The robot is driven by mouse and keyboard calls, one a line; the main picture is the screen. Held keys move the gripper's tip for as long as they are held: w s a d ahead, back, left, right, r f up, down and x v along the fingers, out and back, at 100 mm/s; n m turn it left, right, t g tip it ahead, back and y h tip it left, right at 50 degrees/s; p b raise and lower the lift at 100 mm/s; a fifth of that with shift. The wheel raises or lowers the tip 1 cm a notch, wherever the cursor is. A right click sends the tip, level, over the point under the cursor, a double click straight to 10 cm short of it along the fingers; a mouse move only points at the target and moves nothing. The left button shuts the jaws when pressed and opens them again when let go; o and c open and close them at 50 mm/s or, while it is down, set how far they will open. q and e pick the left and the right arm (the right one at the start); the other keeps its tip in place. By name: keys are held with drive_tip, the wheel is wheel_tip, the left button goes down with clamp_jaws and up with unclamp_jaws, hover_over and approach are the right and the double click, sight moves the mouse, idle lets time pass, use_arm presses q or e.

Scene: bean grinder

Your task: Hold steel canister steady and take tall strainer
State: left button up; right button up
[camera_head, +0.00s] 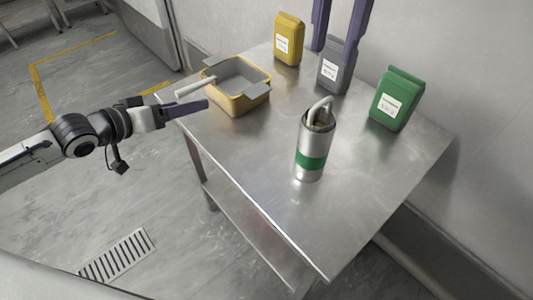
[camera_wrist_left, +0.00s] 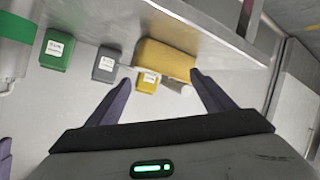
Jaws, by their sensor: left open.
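The steel canister (camera_head: 311,142), with a green band, stands upright on the metal table, open at the top. A pale curved handle (camera_head: 320,106) sticks out of its mouth; I take it for the tall strainer's, whose body is hidden inside. The canister is cut off at the left edge of the left wrist view (camera_wrist_left: 12,45). My left gripper (camera_head: 200,104) is open and empty, beside the table's left edge and well away from the canister; its fingers are apart in the wrist view (camera_wrist_left: 158,95). My right gripper (camera_head: 336,52) hangs in from the top, fingers apart, in front of the grey bag, clear of the canister.
A yellow bin (camera_head: 249,103) with a pale handle (camera_head: 195,87) over its rim stands at the table's left. Yellow (camera_head: 288,39), grey (camera_head: 334,76) and green (camera_head: 396,103) labelled bags line the back. The table front (camera_head: 260,165) is clear.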

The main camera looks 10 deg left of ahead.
use_arm(q)
drive_tip(key=s+d+r+n+h, duration=0.1)
drive_tip(key=d+r+n+h, duration=0.15)
drive_tip(key=d, duration=0.25)
drive_tip(key=m+g+h, duration=0.3)
drive_tip(key=m+h, duration=0.5)
drive_tip(key=m, duration=0.7)
approach(301, 147)
drive_tip(key=shift+w+d+f+y, duration=0.15)
drive_tip(key=shift+w+d+f, duration=0.05)
drive_tip(key=shift+w+d, duration=0.4)
drive_tip(key=shift+w+d+f+y, duration=0.1)
drive_tip(key=shift+w+d+f, duration=0.1)
drive_tip(key=shift+w+d, duration=0.4)
drive_tip(key=x, duration=1)
drive_tip(key=shift+d, duration=0.1)
